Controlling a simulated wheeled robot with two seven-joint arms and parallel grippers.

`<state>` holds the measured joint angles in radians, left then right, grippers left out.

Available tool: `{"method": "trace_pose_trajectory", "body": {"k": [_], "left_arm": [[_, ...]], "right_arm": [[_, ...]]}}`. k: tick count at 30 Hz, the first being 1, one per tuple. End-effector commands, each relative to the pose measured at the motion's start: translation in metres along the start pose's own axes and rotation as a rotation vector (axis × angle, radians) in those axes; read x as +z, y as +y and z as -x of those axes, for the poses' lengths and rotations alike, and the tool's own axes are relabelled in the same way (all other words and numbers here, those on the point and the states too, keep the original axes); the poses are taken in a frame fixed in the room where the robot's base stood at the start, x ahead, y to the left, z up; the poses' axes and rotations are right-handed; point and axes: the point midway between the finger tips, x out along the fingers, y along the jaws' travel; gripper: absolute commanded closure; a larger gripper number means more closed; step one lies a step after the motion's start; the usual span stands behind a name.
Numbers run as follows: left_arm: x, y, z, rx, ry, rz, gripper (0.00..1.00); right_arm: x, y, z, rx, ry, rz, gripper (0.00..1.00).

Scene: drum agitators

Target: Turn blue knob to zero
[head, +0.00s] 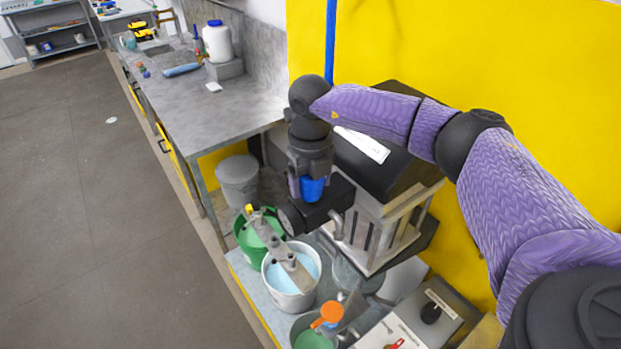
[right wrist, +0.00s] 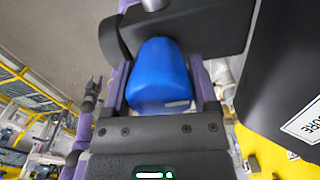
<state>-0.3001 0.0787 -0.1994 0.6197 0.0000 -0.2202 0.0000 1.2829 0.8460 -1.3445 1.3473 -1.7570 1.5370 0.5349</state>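The blue knob (head: 312,188) sits on top of a black motor housing (head: 318,207) above the buckets. It is large and clear in the right wrist view (right wrist: 161,78). My right gripper (head: 309,181) reaches down over the knob from above. In the right wrist view its two fingers (right wrist: 160,88) stand on either side of the knob, with narrow gaps that suggest it is not clamped. No scale or zero mark on the knob is visible. A small purple and black arm end, seemingly my left gripper (right wrist: 93,86), shows in the right wrist view; its fingers are too small to judge.
A green bucket (head: 243,240) and a white bucket of light blue liquid (head: 270,278) stand below the agitators. An orange knob (head: 332,312) is nearer the front. A dark-topped machine (head: 385,175) stands close on the right, against the yellow wall (head: 480,60).

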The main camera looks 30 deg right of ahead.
Motion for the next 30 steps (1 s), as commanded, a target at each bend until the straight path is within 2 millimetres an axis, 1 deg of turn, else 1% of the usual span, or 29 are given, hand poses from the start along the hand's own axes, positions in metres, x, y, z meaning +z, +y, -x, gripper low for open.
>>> {"method": "trace_pose_trajectory", "body": {"k": [1,2,3,6,13,17,23,30], "left_arm": [[0.0,0.0,0.0,0.0,0.0,0.0,0.41],[0.0,0.0,0.0,0.0,0.0,0.0,0.41],[0.0,0.0,0.0,0.0,0.0,0.0,0.41],[0.0,0.0,0.0,0.001,0.0,-0.001,0.41],[0.0,0.0,-0.002,0.001,0.001,-0.001,0.41],[0.0,0.0,-0.005,0.001,0.001,-0.001,0.41],[0.001,0.0,-0.012,0.0,0.001,-0.001,0.41],[0.002,0.0,-0.022,0.0,0.001,-0.001,0.41]], "right_arm": [[0.0,0.0,0.0,0.0,-0.001,-0.001,0.51],[0.0,0.0,0.0,0.0,-0.001,-0.001,0.57],[0.0,0.0,0.0,0.0,-0.001,-0.001,0.66],[0.0,0.0,0.001,0.0,-0.001,-0.001,0.83],[0.0,0.0,0.0,0.0,-0.001,0.024,0.84],[0.001,0.0,0.0,0.0,-0.002,0.079,0.84],[0.001,0.0,-0.001,0.0,-0.003,0.228,0.84],[0.001,0.0,0.0,0.0,-0.004,0.456,0.84]]}}
